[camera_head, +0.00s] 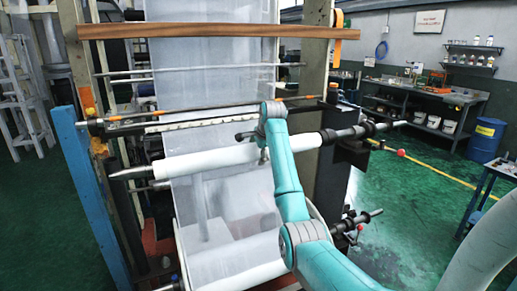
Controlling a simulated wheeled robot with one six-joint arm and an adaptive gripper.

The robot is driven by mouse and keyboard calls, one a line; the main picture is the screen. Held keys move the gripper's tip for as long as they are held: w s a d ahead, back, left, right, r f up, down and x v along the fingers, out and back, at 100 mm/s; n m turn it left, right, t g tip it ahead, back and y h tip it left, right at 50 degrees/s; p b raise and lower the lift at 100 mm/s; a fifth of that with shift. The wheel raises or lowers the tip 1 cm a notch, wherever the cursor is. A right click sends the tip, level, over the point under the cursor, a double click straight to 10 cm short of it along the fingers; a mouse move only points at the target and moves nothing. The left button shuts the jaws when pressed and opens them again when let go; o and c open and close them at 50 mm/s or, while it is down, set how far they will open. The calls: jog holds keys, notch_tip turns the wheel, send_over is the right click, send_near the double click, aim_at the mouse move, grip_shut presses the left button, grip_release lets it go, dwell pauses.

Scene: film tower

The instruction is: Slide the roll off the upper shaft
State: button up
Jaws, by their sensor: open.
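The upper shaft (352,132) crosses the film tower, with a dark collar and its end out to the right and a pointed tip at the left. A white roll (210,160) sits around it, in front of the film web. My teal arm comes up from the lower right and passes in front of the roll's right part. My gripper (245,136) is small and dark at the wrist, just above the roll, and partly hidden by my arm. It is open, with nothing seen in it. I cannot tell whether it touches the roll.
A lower roll (235,262) and its shaft end (362,217) are below. A blue post (90,195) stands left, and a wooden bar (205,31) crosses above.

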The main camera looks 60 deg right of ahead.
aim_at(170, 161)
jog(key=shift+f, duration=0.1)
jog(key=c, duration=1.8)
jog(key=shift+w+a+r, duration=0.1)
jog(key=shift+w+a, duration=1.3)
jog(key=shift+a, duration=0.85)
jog(key=shift+w+a+r, duration=0.1)
jog(key=shift+w+a, duration=1.35)
jog(key=shift+a, duration=0.85)
jog(key=shift+w+a+r, duration=0.1)
jog(key=shift+w+a, duration=1.3)
jog(key=shift+a, duration=0.85)
jog(key=shift+c, duration=0.2)
jog(key=shift+w+a, duration=1.4)
jog(key=shift+a, duration=0.9)
jog(key=shift+w+a, duration=1.35)
jog(key=shift+a, duration=0.9)
jog(key=shift+w+a, duration=1.4)
jog(key=shift+a, duration=1)
